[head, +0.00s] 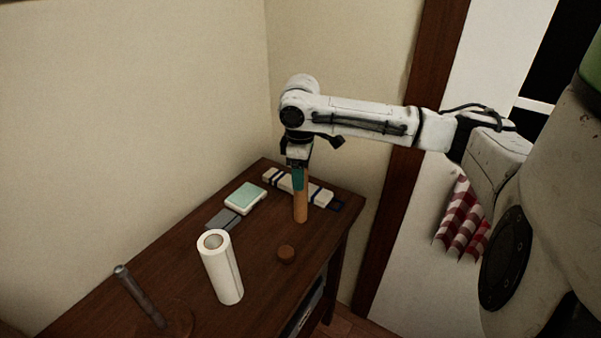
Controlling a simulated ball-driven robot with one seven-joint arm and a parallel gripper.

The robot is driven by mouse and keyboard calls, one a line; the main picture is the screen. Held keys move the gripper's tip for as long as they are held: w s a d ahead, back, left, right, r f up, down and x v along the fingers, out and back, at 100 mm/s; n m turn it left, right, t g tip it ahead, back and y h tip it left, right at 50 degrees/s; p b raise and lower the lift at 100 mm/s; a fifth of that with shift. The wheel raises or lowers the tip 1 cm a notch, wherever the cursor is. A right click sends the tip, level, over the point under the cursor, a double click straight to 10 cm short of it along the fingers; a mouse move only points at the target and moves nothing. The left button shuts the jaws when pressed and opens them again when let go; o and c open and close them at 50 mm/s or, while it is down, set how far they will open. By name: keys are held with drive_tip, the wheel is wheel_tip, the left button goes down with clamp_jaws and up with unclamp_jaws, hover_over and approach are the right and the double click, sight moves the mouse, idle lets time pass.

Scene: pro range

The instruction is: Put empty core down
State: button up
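The empty core (300,208) is a thin brown cardboard tube, upright near the back right part of the dark wooden table (180,262). My gripper (299,180), with teal fingers, points down from above and is shut on the core's upper end. The core's lower end is at or just above the tabletop; I cannot tell whether it touches. A full white paper roll (224,275) stands upright toward the front. A holder with a bare metal rod (138,293) on a round wooden base stands at the front left.
A small round brown knob (286,254) lies right of the roll. A pale green-topped box (245,198), a grey flat item (222,219) and a white-blue striped cloth (318,194) lie along the back. A red checked cloth (463,222) hangs at right. Bare tabletop lies between core and roll.

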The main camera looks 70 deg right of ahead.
drive_tip(key=shift+o, duration=0.7)
wheel_tip(320, 180, up, 12)
drive_tip(key=b, duration=0.1)
drive_tip(key=shift+r, duration=0.15)
